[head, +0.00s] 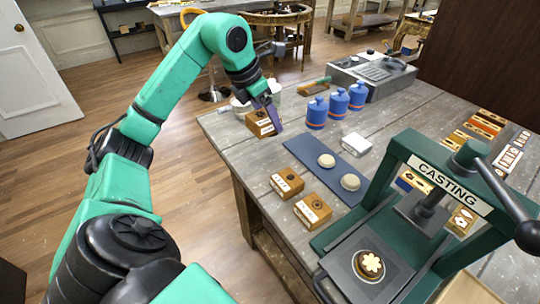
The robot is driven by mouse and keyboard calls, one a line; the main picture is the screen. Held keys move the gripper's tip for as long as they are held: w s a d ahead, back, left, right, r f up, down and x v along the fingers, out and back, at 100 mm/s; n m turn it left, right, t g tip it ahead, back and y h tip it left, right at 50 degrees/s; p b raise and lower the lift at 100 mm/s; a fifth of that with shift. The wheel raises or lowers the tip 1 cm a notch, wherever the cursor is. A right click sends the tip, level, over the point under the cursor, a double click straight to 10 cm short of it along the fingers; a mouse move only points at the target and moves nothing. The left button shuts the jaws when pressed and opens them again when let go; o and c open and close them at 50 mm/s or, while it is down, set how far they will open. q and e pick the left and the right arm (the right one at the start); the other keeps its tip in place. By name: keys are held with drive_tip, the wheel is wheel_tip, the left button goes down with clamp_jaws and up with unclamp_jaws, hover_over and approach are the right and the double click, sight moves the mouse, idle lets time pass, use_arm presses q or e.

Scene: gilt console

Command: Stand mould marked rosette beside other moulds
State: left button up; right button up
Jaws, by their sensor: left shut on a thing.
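My left gripper (271,113) is shut on a small wooden mould block (258,124) with a white label at the left part of the workbench. The label is too small to read, and the fingers hide part of the block's right side. I cannot tell whether the block touches the bench. Two similar labelled wooden moulds stand nearer, along the bench's left edge: one mould (287,183) and another mould (313,209) closer to the press. They have dark marks on top. My right gripper is not in view.
A green press marked CASTING (443,182) fills the right front, with a flower-shaped piece (370,265) on its plate. A blue mat (318,181) holds two pale round pieces. Blue bottles (317,112) and a white box (356,144) stand behind. Bare bench (242,150) lies between held block and moulds.

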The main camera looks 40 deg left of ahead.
sight(252, 128)
use_arm(q)
wheel_tip(252, 128, down, 13)
drive_tip(key=shift+w+f, duration=0.1)
drive_tip(key=shift+f, duration=0.1)
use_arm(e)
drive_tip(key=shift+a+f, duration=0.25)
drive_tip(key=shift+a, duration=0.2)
use_arm(q)
drive_tip(key=shift+w+f, duration=0.1)
drive_tip(key=shift+f, duration=0.05)
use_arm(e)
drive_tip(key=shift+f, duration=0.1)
use_arm(q)
drive_tip(key=o, duration=1.2)
drive_tip(key=shift+r, duration=0.25)
drive_tip(key=b+v, duration=0.2)
drive_tip(key=v, duration=1)
drive_tip(key=shift+f, duration=0.1)
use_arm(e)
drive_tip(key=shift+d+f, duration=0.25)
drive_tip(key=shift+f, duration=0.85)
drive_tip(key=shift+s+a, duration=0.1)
